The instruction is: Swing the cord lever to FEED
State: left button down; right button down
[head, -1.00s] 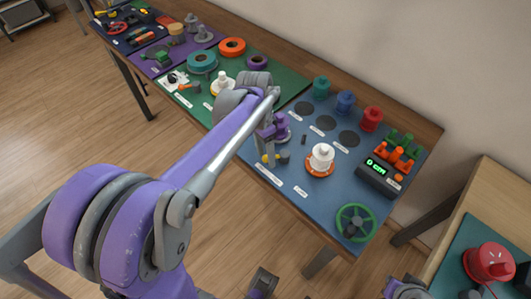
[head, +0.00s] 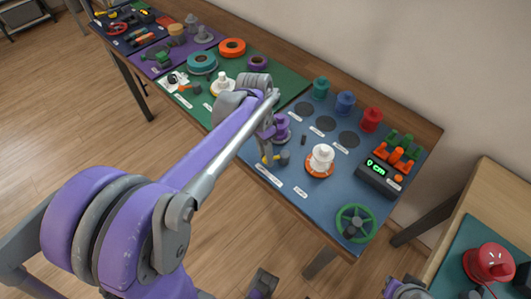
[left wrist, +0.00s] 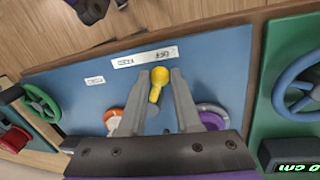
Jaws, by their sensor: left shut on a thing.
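The cord lever has a yellow knob (left wrist: 158,77) and a short yellow stem. In the left wrist view it stands between the two fingers of my left gripper (left wrist: 160,82), close to their tips. The knob points toward a long white label (left wrist: 144,57), whose lettering is too small to read surely. In the head view the yellow lever (head: 267,159) shows at the near edge of the blue mat, under my left gripper (head: 271,154). My left gripper is shut on the lever. The lever's base is partly hidden.
A white spool on an orange disc (head: 319,171) and a purple spool (head: 281,128) stand close to the lever. A green handwheel (head: 356,223) and a dark counter box with a green display (head: 377,176) are to the right. Teal, blue and red spools line the back.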

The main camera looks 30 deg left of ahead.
pick_arm(q)
jog(key=n, duration=0.1)
jog(key=s+d+n, duration=0.1)
jog(key=n, duration=0.1)
jog(key=shift+d+t+p, duration=0.15)
jog(key=shift+t+p, duration=0.15)
jog(key=n, duration=0.1)
jog(key=d+n, duration=0.1)
jog(key=n, duration=0.1)
jog(key=shift+s+d+t, duration=0.15)
jog(key=shift+s+t, duration=0.15)
jog(key=d+n, duration=0.1)
jog(key=n, duration=0.1)
jog(key=shift+s+d+n+p, duration=0.1)
jog(key=shift+d+n+p, duration=0.05)
jog(key=shift+n+p, duration=0.25)
jog(key=shift+d+n+t, duration=0.25)
jog(key=shift+d+n, duration=0.2)
jog(key=shift+n, duration=0.45)
jog(key=shift+d+n+t, duration=0.25)
jog(key=shift+d+n, duration=0.15)
jog(key=shift+n, duration=0.5)
jog(key=shift+w, duration=0.2)
jog(key=c, duration=0.6)
grip_release()
jog(key=shift+d, duration=0.1)
jog(key=shift+c, duration=0.2)
